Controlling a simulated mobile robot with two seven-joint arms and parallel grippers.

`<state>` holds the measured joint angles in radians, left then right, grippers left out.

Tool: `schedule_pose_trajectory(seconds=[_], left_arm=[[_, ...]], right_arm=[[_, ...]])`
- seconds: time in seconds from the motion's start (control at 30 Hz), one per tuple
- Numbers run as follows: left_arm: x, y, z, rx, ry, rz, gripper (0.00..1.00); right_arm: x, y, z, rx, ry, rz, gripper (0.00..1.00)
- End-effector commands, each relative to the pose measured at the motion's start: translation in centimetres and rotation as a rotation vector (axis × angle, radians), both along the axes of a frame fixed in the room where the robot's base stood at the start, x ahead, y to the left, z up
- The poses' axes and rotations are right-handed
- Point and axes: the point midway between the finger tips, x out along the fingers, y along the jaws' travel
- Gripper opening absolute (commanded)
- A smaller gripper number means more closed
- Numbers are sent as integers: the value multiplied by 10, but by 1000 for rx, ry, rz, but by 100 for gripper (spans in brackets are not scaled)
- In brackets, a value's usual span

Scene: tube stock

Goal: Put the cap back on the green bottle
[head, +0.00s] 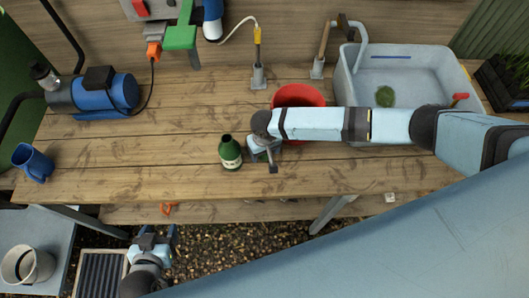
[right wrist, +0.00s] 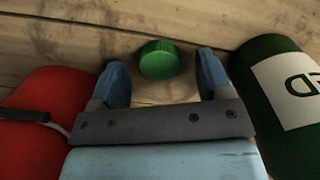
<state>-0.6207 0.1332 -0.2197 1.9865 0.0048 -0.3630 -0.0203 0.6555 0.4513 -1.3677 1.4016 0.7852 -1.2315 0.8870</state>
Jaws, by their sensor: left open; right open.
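The green bottle (head: 230,153) stands upright on the wooden table with an uncapped dark neck and a pale label. It also shows at the right of the right wrist view (right wrist: 285,100). The green cap (right wrist: 159,60) lies on the table between and just ahead of the fingertips of my right gripper (right wrist: 163,74), not held. In the head view my right gripper (head: 266,160) is just right of the bottle and hides the cap. It is open. My left gripper (head: 156,236) is open and empty below the table's front edge, away from the bottle.
A red bucket (head: 298,95) stands close behind my right gripper. A grey sink (head: 415,70) holds a green scrubber (head: 385,96). A blue mug (head: 33,162) and a blue machine (head: 105,93) are at the left. The table left of the bottle is clear.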

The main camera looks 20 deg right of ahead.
Motion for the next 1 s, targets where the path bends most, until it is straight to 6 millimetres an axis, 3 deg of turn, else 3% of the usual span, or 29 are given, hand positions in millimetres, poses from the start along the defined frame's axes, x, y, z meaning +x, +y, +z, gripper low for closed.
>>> schedule_pose_trajectory(seconds=[0.4,0.43,0.6,0.67,1.0], left_arm=[[-1,0,0,0,2,1,65],[-1,0,0,0,2,1,65],[-1,0,-1,-1,2,2,65],[-1,0,-1,-1,2,2,65],[-1,0,-1,0,3,2,65]], right_arm=[[0,0,-8,0,0,0,72],[0,-1,-8,0,0,0,69],[0,-1,-8,0,0,0,30],[0,-1,-8,0,0,0,19],[0,-1,-7,0,0,0,18]])
